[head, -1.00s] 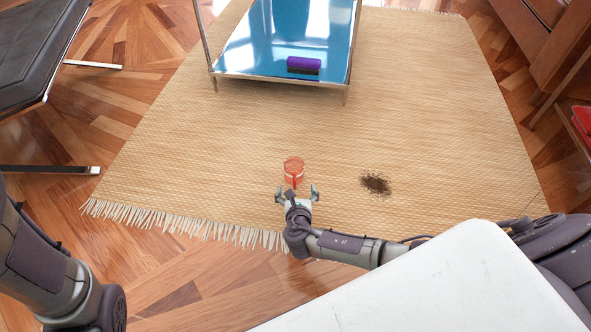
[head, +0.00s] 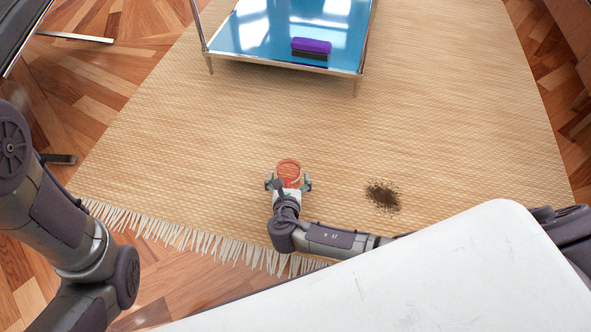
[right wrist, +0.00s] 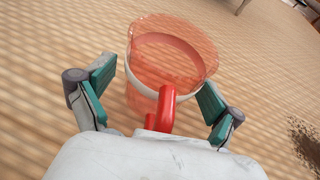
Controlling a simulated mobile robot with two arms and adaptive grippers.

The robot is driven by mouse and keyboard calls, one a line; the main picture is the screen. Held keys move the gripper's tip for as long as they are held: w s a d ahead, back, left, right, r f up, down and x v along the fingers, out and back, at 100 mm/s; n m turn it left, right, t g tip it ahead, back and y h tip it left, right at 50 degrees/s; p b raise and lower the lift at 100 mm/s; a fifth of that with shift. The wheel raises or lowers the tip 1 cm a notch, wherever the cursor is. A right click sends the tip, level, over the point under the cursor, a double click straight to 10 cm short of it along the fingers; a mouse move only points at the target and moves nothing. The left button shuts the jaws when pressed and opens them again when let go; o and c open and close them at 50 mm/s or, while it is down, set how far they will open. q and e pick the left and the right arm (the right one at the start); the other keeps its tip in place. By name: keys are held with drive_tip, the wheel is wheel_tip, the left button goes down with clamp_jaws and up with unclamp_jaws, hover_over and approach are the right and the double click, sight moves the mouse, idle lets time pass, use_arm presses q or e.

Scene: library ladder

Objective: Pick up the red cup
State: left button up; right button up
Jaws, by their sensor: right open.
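The red cup (head: 289,169) is translucent with a pale band and a solid red handle. It stands on the woven rug (head: 200,160). In the right wrist view the cup (right wrist: 165,62) is upright, its handle pointing toward my palm. My right gripper (head: 289,186) is open, its fingers on either side of the cup. In the right wrist view the gripper's green finger pads (right wrist: 153,92) flank the cup, with a gap visible at the right pad; contact at the left is unclear. My left arm shows at the left of the head view, but its gripper is out of frame.
A blue-topped metal-framed table (head: 270,30) stands at the back, with a purple and black brush (head: 311,47) on it. A dark dirt patch (head: 383,196) lies on the rug right of the cup. Rug around the cup is otherwise clear.

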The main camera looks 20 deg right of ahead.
drive_tip(key=shift+w, duration=0.15)
drive_tip(key=c, duration=1.3)
drive_tip(key=shift+c, duration=0.2)
